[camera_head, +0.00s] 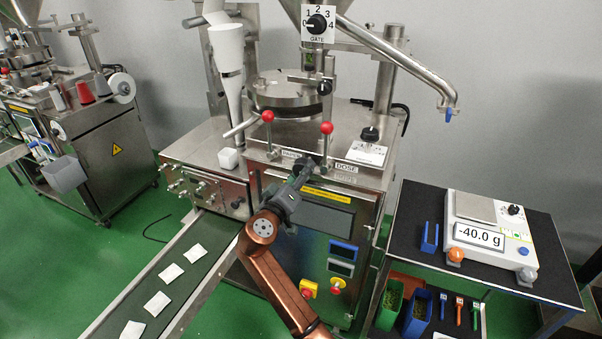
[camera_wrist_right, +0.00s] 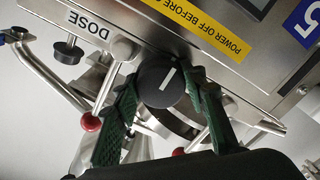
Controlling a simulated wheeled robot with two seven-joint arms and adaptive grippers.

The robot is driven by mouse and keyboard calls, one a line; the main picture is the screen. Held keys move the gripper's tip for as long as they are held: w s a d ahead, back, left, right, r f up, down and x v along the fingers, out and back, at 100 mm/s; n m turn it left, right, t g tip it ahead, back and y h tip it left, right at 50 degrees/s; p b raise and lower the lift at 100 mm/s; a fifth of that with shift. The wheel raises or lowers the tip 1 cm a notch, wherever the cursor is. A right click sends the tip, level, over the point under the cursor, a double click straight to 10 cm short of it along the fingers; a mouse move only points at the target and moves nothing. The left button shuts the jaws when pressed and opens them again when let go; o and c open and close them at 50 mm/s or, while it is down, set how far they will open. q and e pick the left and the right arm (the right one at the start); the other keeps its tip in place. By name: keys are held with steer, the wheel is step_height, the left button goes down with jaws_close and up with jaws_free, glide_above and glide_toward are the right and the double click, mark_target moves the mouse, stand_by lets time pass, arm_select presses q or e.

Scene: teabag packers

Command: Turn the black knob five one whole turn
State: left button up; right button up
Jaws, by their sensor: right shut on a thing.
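A round black knob (camera_wrist_right: 160,82) with a white pointer line sits on the steel machine front, beside the DOSE label (camera_wrist_right: 88,27). The line slants up to the right in the wrist view. My right gripper (camera_wrist_right: 164,92) has its two green fingers on either side of the knob, shut on it. In the head view my right gripper (camera_head: 303,168) reaches the machine's upper front edge, next to the DOSE label (camera_head: 346,168), and largely hides the knob. A blue plate with a 5 (camera_wrist_right: 303,25) shows at the wrist view's right edge. My left gripper is not in view.
Two red-balled levers (camera_head: 267,116) (camera_head: 327,128) rise near my right gripper. A GATE dial (camera_head: 317,23) is above. A conveyor (camera_head: 190,283) with several white teabags runs at left. A scale (camera_head: 487,238) reading -40.0 g stands on a black table at right.

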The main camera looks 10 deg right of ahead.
steer(key=shift+f, duration=0.15)
steer(key=o, duration=1.2)
steer(key=shift+c, duration=0.2)
steer(key=v, duration=1.2)
